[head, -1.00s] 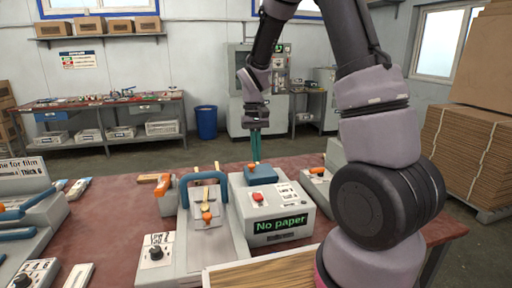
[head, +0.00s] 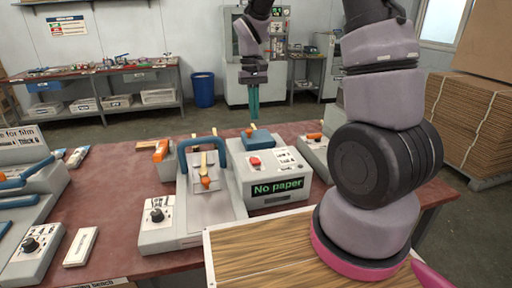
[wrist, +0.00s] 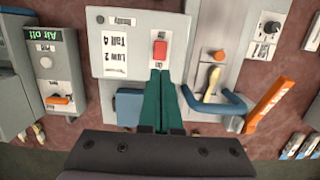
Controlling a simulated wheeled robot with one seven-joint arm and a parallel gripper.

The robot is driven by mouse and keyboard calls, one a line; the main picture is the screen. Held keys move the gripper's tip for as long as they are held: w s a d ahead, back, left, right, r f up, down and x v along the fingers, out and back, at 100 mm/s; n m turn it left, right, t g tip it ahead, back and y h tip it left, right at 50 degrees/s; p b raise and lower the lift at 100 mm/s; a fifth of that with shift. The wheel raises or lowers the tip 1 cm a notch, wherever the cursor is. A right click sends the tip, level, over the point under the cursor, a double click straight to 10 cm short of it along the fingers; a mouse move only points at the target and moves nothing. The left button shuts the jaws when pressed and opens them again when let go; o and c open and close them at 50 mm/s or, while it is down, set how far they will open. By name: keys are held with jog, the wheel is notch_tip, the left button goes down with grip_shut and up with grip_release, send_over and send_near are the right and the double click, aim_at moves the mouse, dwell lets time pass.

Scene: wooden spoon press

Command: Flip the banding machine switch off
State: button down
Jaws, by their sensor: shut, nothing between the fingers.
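The banding machine (head: 240,192) is a light grey box on the table with a green-lit "No paper" display (head: 278,188). A red switch (head: 254,161) sits on its top; it also shows in the wrist view (wrist: 160,49), beside a printed label. I cannot tell the switch's exact position. My gripper (head: 252,117) has teal fingers, shut and empty, pointing down. In the head view it hangs above and behind the machine. In the wrist view the fingertips (wrist: 161,73) appear close to the red switch; contact cannot be told.
A press with a blue arched handle (head: 182,163) and orange knob (head: 206,182) stands left of the machine. An orange handle (head: 161,151) is farther left. A machine with an "Air off" display (wrist: 44,35) shows in the wrist view. A wooden board (head: 265,250) lies in front.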

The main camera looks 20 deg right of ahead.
aim_at(257, 161)
jog(key=f, duration=0.4)
jog(key=s+f, duration=0.1)
jog(key=f, duration=0.4)
jog(key=s+f, duration=0.1)
jog(key=f, duration=0.3)
jog(key=shift+f, duration=0.4)
jog(key=shift+s, duration=0.1)
jog(key=shift+s+f, duration=0.2)
jog(key=shift+f, duration=0.1)
jog(key=shift+w, duration=0.1)
jog(key=shift+w+r, duration=0.1)
jog(key=shift+w, duration=0.75)
jog(key=shift+r, duration=0.1)
notch_tip(257, 161, up, 14)
jog(key=w, duration=0.2)
